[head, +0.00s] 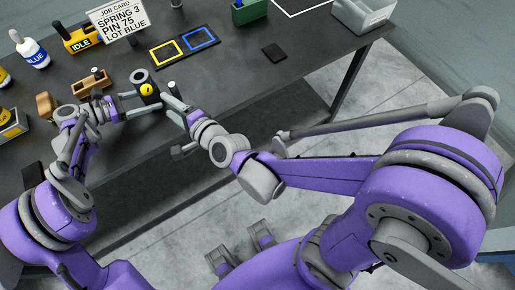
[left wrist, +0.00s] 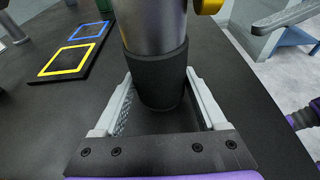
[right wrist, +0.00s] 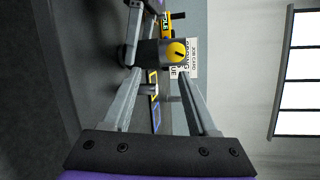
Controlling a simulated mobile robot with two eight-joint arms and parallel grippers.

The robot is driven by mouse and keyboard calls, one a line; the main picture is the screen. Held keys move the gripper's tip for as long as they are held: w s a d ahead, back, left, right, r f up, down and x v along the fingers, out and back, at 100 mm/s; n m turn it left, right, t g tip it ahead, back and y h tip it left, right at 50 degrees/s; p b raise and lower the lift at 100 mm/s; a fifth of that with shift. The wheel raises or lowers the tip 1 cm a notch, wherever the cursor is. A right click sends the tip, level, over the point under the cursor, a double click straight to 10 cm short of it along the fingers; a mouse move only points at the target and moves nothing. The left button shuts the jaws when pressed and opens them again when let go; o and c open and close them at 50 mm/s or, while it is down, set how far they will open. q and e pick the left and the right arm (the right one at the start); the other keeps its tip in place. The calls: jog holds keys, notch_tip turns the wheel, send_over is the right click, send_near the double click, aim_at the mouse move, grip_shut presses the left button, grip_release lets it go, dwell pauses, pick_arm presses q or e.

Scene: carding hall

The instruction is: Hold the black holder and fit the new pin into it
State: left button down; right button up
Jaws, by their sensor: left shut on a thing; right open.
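The black holder (head: 149,101) stands upright on the dark table in the head view, with a grey metal cylinder (left wrist: 152,25) above its black sleeve (left wrist: 155,75) and a yellow knob (head: 146,90) on its side. My left gripper (head: 132,108) is shut around the sleeve, one finger on each side in the left wrist view. My right gripper (head: 172,97) is open just right of the holder. In the right wrist view the holder's yellow knob (right wrist: 176,52) shows beyond the parted fingers.
A mat with yellow and blue squares (head: 185,46) lies behind the holder. A job card (head: 118,20), a yellow IDLE unit (head: 80,42), a blue-labelled bottle (head: 33,54) and wooden blocks (head: 91,83) stand left. A green bin (head: 249,13), black pad (head: 273,53) and grey bin (head: 362,15) are right.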

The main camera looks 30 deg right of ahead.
jog(key=s+d+f+n+g, duration=0.3)
jog(key=s+d+n+g, duration=0.1)
jog(key=s+n, duration=0.3)
jog(key=n, duration=0.2)
jog(key=shift+d+f+n+g+h, duration=0.15)
jog(key=shift+d+n+g+h, duration=0.15)
jog(key=shift+d+h, duration=0.1)
jog(key=shift+o, duration=0.5)
jog(key=s+d+f+n+g+h, duration=0.2)
jog(key=s+d+n, duration=0.1)
jog(key=s, duration=0.3)
jog(key=s+d+f+n+g+h, duration=0.1)
jog(key=s+d+f+n+g, duration=0.1)
jog(key=s+d, duration=0.4)
jog(key=s+n+g, duration=0.1)
jog(key=n, duration=0.1)
jog(key=shift+d+n+h, duration=0.25)
jog(key=shift+n+h, duration=0.05)
jog(key=shift+h, duration=0.1)
notch_tip(320, 180, up, 15)
jog(key=n+g, duration=0.2)
jog(key=g, duration=0.4)
send_over(171, 84)
notch_tip(171, 84, down, 12)
jog(key=shift+s+r, duration=0.1)
grip_shut()
